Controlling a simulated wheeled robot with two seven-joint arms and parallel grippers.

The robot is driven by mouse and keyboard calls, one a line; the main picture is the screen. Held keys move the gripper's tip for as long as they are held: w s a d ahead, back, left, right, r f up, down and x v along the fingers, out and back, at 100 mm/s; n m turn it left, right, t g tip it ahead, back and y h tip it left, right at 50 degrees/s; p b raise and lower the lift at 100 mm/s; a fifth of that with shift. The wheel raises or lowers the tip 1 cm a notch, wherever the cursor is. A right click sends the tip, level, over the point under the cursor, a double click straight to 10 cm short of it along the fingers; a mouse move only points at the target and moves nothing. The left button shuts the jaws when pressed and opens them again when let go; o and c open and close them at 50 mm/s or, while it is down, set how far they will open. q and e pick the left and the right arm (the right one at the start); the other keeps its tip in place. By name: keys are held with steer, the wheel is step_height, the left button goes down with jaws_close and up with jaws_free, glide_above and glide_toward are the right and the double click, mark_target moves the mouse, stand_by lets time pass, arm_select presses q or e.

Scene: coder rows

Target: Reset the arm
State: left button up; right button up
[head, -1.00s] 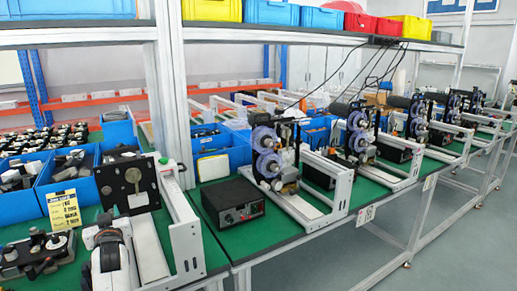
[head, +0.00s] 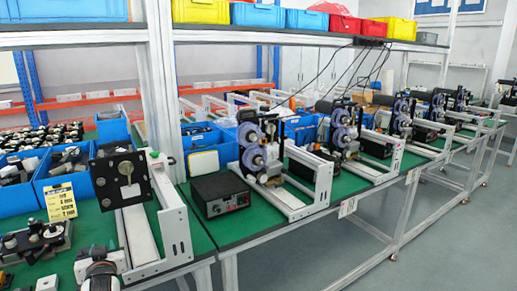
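My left gripper (head: 100,262) shows at the bottom left of the head view, at the end of a white and black arm part. It is over the green table's near edge, in front of a white bench frame (head: 172,225) with a black plate (head: 122,178). Its fingers are too small and overlapped to tell whether they are open or shut, and I see nothing clearly held. The lower part of the arm is cut off by the picture edge. My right gripper is not in view.
Blue bins (head: 60,195) and a yellow label card (head: 61,202) are at the left. A black control box (head: 220,194) sits on the green table (head: 250,228). Coder machines with purple rolls (head: 253,145) stand in a row to the right. Grey floor (head: 440,245) is open at lower right.

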arm_select(q)
steer(key=s+d+f+m+g+h, duration=0.2)
steer(key=s+d+f, duration=0.35)
steer(key=s, duration=0.25)
steer(key=s+d+f+m+g+h, duration=0.2)
steer(key=s+d+f, duration=0.2)
steer(key=s+f, duration=0.35)
steer(key=s+d+f+m+g+h, duration=0.25)
steer(key=s+d, duration=0.35)
steer(key=s, duration=0.5)
steer(key=s+d+f+m+g+h, duration=0.15)
steer(key=s+d+g, duration=0.3)
steer(key=s, duration=0.75)
step_height(320, 180, down, 26)
steer(key=s+d, duration=0.1)
steer(key=s+a+f+g, duration=0.1)
steer(key=s+a+f, duration=0.2)
steer(key=s+f, duration=1.2)
steer(key=shift+s+f+g, duration=0.25)
steer(key=shift+s+g, duration=0.15)
steer(key=shift+s, duration=0.45)
